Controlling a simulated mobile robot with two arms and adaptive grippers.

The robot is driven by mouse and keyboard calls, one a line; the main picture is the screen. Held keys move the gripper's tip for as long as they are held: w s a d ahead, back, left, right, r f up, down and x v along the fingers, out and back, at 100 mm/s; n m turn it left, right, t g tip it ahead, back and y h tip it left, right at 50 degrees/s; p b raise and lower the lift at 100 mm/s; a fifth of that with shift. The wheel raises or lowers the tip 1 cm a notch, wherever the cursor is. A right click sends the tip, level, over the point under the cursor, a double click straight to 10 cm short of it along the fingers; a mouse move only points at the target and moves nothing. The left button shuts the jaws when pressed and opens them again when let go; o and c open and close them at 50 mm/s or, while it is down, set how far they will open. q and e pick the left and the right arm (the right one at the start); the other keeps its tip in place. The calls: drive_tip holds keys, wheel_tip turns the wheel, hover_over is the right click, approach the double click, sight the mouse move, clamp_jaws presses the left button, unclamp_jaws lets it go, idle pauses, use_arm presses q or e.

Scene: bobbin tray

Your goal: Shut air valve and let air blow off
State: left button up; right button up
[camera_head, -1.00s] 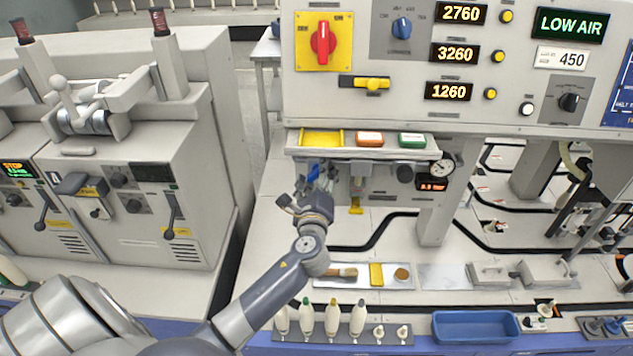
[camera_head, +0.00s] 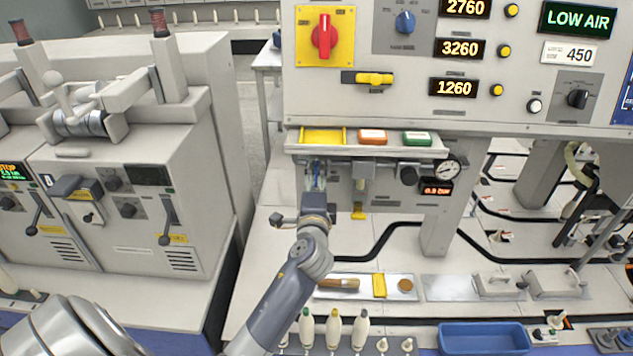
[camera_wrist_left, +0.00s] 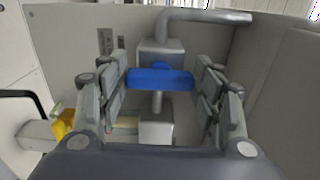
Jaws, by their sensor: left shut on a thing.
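The air valve has a blue handle (camera_wrist_left: 158,78) on a grey valve body (camera_wrist_left: 160,55) with a pipe above it in the left wrist view. The handle lies crosswise to the vertical stem in that picture. My left gripper (camera_wrist_left: 160,90) is shut on the handle, with a finger at each end of it. In the head view my left gripper (camera_head: 315,188) is under the shelf at the left end of the pipe, and hides most of the handle. The round gauge (camera_head: 447,171) and a small red-lit display (camera_head: 436,189) are to the right. My right gripper is not in view.
Above is the panel with a red switch (camera_head: 324,37) and a lit LOW AIR display (camera_head: 576,19).

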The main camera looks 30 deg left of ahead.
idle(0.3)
use_arm(q)
drive_tip(key=o, duration=1.1)
drive_tip(key=shift+c, duration=0.2)
drive_tip(key=v, duration=1.2)
drive_tip(key=shift+f, duration=0.1)
